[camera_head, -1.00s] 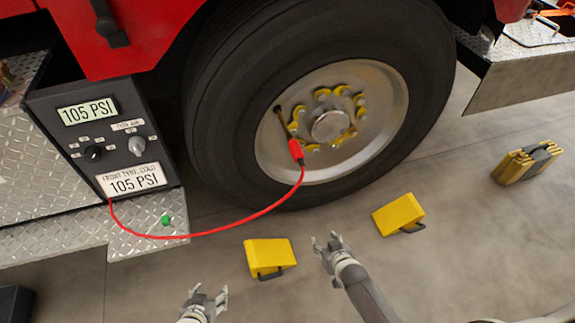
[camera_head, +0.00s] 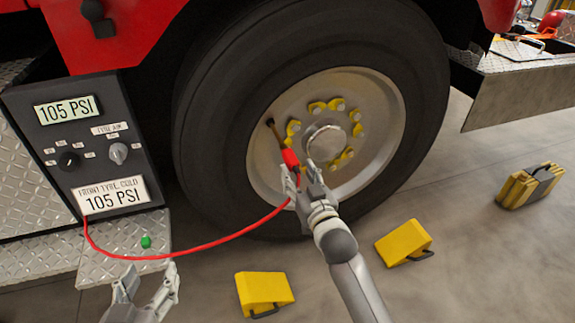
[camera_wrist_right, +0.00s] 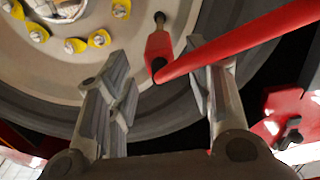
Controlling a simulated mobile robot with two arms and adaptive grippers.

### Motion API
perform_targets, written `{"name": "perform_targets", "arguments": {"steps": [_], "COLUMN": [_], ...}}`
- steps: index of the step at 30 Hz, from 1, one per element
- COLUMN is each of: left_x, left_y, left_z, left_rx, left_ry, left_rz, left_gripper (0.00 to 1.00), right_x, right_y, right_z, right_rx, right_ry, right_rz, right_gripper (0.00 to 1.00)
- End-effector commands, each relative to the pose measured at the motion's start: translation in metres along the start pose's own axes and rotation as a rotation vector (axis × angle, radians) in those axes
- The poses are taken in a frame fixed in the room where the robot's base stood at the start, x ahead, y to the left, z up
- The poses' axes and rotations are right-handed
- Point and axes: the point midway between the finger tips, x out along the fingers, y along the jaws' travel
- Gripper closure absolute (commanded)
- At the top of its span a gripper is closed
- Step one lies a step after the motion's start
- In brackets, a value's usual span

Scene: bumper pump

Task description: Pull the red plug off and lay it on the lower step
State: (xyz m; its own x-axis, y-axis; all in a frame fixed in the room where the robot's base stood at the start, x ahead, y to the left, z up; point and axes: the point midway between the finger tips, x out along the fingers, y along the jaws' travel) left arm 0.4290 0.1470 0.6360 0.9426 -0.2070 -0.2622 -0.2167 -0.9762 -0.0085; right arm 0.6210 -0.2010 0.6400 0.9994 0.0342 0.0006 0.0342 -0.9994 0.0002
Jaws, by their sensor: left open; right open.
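The red plug (camera_head: 290,158) sits on the valve stem of the big wheel, with a red hose (camera_head: 215,240) running from it to the pump panel. My right gripper (camera_head: 302,172) is open just in front of the plug and partly overlaps its lower end. In the right wrist view the plug (camera_wrist_right: 158,48) shows ahead of the open fingers, between them, not gripped. The hose crosses in front of the right finger there. My left gripper (camera_head: 148,280) is open and empty, low at the left, near the diamond-plate lower step (camera_head: 115,238).
A small green cap (camera_head: 146,242) is on the lower step. The panel (camera_head: 85,145) reads 105 PSI. Yellow chocks (camera_head: 264,291) (camera_head: 403,241) lie on the floor near the tyre (camera_head: 215,130). A yellow-and-grey block (camera_head: 530,186) lies farther right.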

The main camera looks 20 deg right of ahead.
Motion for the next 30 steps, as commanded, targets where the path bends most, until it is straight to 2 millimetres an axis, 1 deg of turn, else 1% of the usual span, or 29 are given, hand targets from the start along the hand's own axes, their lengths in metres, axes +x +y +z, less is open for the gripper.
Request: {"name": "perform_targets", "arguments": {"steps": [11,14,17,22,30], "left_x": [0.000,0.001,0.002,0.002,-0.007], "left_y": [0.000,0.001,0.002,0.006,0.011], "left_z": [-0.001,-0.005,-0.015,-0.039,-0.078], "left_rx": [0.000,0.000,-0.001,-0.003,-0.007], "left_ry": [0.006,0.031,0.085,0.215,0.434], "left_rz": [0.000,0.002,0.006,0.014,0.025], "left_gripper": [0.42,0.42,0.42,0.42,0.42], "right_x": [0.001,0.003,0.006,0.015,0.030], "right_y": [0.000,0.000,0.000,0.000,0.000], "right_z": [0.000,0.000,0.001,0.001,0.002], "right_rx": [0.000,0.000,0.000,0.000,0.001], "right_ry": [0.001,0.001,0.001,0.001,0.001], "right_rz": [0.000,0.000,0.000,0.000,0.000], "right_gripper": [0.52,0.52,0.52,0.52,0.52]}}
